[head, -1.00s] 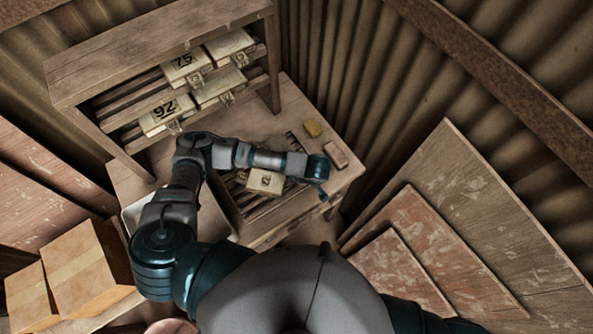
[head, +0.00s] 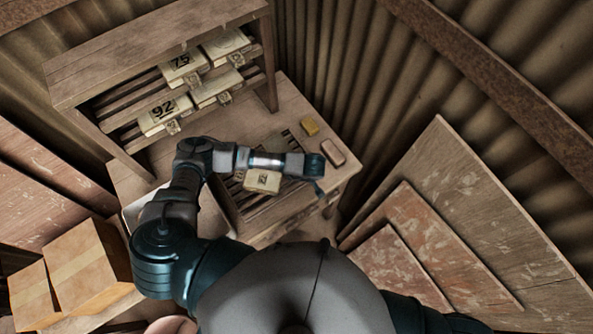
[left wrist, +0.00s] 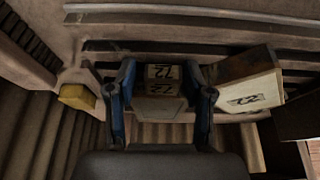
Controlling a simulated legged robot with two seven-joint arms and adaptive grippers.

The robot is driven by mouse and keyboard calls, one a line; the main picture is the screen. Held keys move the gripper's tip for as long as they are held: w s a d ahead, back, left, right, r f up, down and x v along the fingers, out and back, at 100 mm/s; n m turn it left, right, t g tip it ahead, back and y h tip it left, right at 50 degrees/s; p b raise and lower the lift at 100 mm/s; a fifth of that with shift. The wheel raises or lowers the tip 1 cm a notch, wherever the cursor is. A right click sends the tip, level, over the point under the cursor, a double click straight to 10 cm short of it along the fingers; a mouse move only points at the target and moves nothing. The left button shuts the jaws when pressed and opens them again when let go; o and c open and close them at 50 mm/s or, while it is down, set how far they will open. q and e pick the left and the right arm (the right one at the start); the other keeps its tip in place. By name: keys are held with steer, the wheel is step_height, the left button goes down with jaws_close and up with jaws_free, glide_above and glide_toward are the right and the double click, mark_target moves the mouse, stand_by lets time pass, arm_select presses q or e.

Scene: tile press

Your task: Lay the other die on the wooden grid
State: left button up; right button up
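A pale die marked 72 (head: 262,181) lies on the slatted wooden grid (head: 252,214) on the bench, below my left forearm. In the left wrist view this die (left wrist: 250,92) is to the right of the fingers. My left gripper (head: 319,188) is at the right end of the grid, pointing down. In the left wrist view its fingers (left wrist: 160,100) stand either side of another pale die marked 72 (left wrist: 160,87) and appear shut on it. The arm hides this die in the head view. My right gripper is out of view.
A wooden rack (head: 155,45) at the back left holds several numbered dies, including 75 (head: 182,66) and 92 (head: 163,114). Cardboard boxes (head: 90,265) stand at left.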

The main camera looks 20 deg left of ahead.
arm_select(q)
steer(key=shift+d+r, duration=0.1)
steer(key=shift+r, duration=0.05)
steer(key=b+v, duration=0.1)
steer(key=v, duration=1)
steer(key=shift+r, duration=0.4)
steer(key=shift+s, duration=0.1)
steer(key=shift+f, duration=0.1)
